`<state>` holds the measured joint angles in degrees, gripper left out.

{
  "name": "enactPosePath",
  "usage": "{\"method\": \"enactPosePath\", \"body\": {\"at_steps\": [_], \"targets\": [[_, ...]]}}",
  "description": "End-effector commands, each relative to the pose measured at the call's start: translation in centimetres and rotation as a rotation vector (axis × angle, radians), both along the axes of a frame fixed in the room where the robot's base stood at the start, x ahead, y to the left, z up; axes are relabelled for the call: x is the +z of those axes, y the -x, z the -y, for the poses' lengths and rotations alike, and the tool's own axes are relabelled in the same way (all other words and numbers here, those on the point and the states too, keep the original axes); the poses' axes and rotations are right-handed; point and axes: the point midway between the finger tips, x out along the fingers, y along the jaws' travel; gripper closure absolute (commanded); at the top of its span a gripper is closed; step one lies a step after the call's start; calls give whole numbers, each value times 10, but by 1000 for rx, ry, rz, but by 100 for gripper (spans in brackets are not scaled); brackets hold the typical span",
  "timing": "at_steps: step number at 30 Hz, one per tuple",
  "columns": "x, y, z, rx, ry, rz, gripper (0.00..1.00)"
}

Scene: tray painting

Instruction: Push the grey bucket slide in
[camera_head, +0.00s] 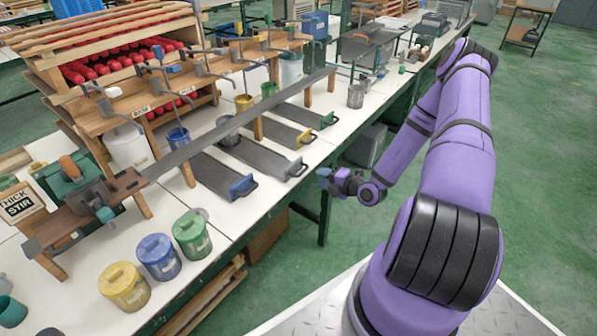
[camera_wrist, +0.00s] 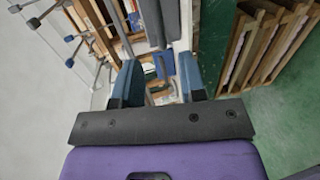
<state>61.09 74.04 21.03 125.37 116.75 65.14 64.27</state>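The grey bucket slide (camera_head: 262,156) is a long dark tray with a grey handle (camera_head: 297,168). It lies on the white bench between the blue-handled and yellow-handled slides, and its handle end points toward the bench's front edge. A grey bucket (camera_head: 228,131) stands at its back end. My gripper (camera_head: 326,176) hangs past the bench's front edge, to the right of the grey handle and apart from it. In the wrist view its two blue fingers (camera_wrist: 163,84) are spread with a gap between them.
The blue-handled slide (camera_head: 225,176) lies to the left, with the yellow-handled (camera_head: 286,130) and green-handled (camera_head: 308,115) slides to the right. A long grey rail (camera_head: 240,121) crosses above them. Lidded yellow (camera_head: 124,288), blue (camera_head: 159,258) and green (camera_head: 193,236) buckets stand at front left.

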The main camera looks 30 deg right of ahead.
Motion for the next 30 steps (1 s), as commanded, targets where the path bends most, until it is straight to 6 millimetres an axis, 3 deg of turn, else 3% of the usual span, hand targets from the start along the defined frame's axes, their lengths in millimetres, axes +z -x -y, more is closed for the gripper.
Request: {"method": "enactPosePath", "body": {"at_steps": [9,15,28,29,30], "targets": [[-12,-52,-20,4,-1,1,62],[-17,-75,-28,3,-2,0,62],[-20,-84,-31,2,-1,0,62],[-20,-84,-31,2,-1,0,64],[-20,-84,-31,2,-1,0,74]]}}
